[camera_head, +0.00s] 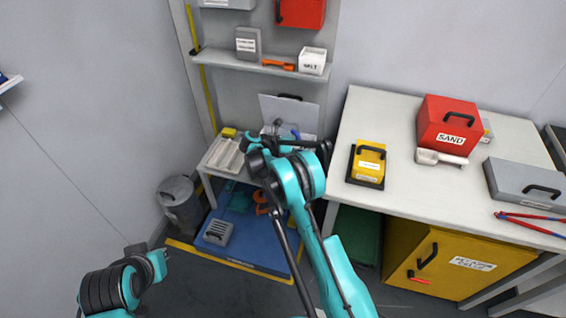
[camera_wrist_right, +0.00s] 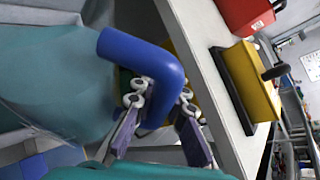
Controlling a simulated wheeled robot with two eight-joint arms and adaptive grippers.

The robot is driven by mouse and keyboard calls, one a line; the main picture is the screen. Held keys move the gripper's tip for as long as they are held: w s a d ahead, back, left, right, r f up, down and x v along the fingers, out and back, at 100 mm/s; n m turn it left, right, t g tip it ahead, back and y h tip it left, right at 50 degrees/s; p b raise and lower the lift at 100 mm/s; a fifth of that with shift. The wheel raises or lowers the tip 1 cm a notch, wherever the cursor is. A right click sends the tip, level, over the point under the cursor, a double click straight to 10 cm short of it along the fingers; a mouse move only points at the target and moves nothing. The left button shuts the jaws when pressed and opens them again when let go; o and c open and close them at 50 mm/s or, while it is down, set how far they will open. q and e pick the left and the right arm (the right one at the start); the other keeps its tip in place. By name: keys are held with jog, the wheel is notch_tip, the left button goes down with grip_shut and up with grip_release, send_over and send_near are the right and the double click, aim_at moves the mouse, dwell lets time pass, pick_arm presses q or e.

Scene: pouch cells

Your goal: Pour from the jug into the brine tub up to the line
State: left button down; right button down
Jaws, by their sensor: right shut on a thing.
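My right gripper (camera_wrist_right: 163,98) is shut on the blue handle (camera_wrist_right: 165,60) of the jug in the right wrist view. The jug's translucent teal body (camera_wrist_right: 50,85) fills the left of that view. The jug appears tilted there, but its spout and contents are out of sight. In the head view my right arm hides most of the jug; a bit of blue handle (camera_head: 296,133) shows. A pale box with a raised lid (camera_head: 289,110) stands behind it; I cannot tell whether it is the brine tub, and no fill line shows. My left gripper (camera_head: 160,264) is low at left, its fingers unclear.
A white bench (camera_head: 400,115) at right holds a red SAND box (camera_head: 447,125), a yellow case (camera_head: 368,163) and a grey case (camera_head: 525,184). A low table with a pale tray (camera_head: 226,156) stands at left. A grey bin (camera_head: 181,205) is on the floor. A shelf is above.

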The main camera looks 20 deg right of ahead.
jog(key=shift+r, duration=0.2)
jog(key=shift+r, duration=0.2)
dwell(0.5)
jog(key=shift+r+n+g, duration=0.3)
jog(key=shift+n, duration=0.1)
jog(key=shift+w+r+n, duration=0.15)
jog(key=shift+r+n, duration=0.15)
jog(key=shift+r, duration=0.05)
dwell(0.9)
jog(key=shift+r+g, duration=0.2)
jog(key=shift+g, duration=0.1)
jog(key=shift+w+r, duration=0.1)
jog(key=shift+r, duration=0.05)
dwell(0.4)
jog(key=shift+r+n, duration=0.15)
jog(key=shift+n, duration=0.15)
